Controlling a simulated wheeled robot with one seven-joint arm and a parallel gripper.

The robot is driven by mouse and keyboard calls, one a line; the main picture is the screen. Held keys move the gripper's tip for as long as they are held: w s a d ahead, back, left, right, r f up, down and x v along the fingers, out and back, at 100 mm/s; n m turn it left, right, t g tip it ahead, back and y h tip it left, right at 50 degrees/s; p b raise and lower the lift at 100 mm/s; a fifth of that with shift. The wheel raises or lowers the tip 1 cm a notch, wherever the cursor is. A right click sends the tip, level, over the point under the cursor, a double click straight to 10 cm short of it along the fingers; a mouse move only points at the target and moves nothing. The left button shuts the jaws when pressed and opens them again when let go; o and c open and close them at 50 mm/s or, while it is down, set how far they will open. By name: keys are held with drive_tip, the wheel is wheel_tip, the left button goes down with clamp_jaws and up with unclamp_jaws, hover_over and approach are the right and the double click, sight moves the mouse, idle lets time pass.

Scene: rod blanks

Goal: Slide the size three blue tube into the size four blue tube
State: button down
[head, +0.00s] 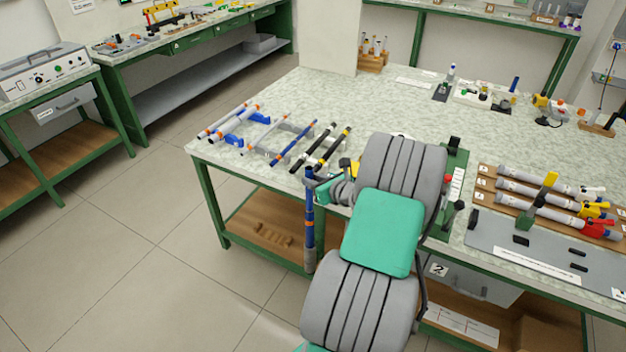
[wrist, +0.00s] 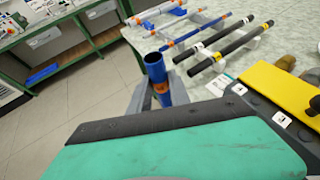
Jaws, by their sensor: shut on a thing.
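My gripper (head: 314,183) is shut on a blue tube (head: 309,222) and holds it upright just off the front edge of the table. The tube has orange bands, and its lower end looks grey. In the wrist view its open, hollow top (wrist: 154,66) rises between the grey fingers of my gripper (wrist: 161,92). A second blue tube (head: 288,152) with orange ends lies on the table to the left, apart from the held one; it also shows in the wrist view (wrist: 197,37). I cannot read a size on either tube.
Two black tubes (head: 330,149) lie beside the second blue tube. White tubes (head: 230,121) lie on blue supports farther left. Grey tubes (head: 540,203) rest on a wooden rack at the right. The table's middle (head: 350,100) is clear, and open floor lies left.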

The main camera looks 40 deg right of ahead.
drive_tip(key=shift+f, duration=0.45)
drive_tip(key=c, duration=1.1)
unclamp_jaws()
drive_tip(key=v, duration=0.8)
drive_tip(key=shift+b, duration=0.4)
drive_tip(key=shift+w, duration=0.1)
